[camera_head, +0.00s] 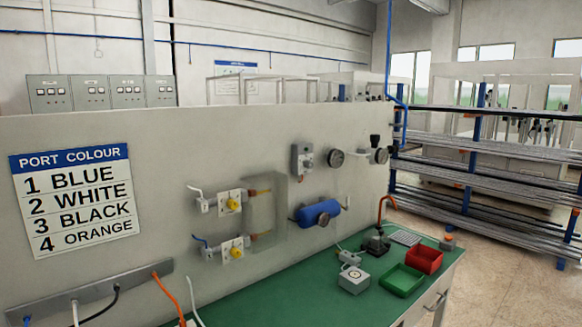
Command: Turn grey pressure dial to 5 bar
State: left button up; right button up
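A round dark grey dial (336,158) is mounted on the upper right part of the pale panel. A second round grey piece (381,156) sits to its right near the panel's edge, with a black knob (375,140) above it. I cannot tell which of the two is the pressure dial. Their markings are too small to read, so the setting cannot be told. Neither of my grippers is in view.
A grey switch box (302,158) is left of the dial, and a blue cylinder (319,212) is below. A clear cover (264,212) stands out from the panel (150,135). The green bench (290,304) holds red (424,260) and green trays (402,280).

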aim_at(308, 165)
jog(key=i+l+u, duration=0.2)
jog(key=l+u, duration=0.25)
jog(key=i+l+u, duration=0.15)
jog(key=l+u, duration=0.15)
jog(key=u, duration=0.15)
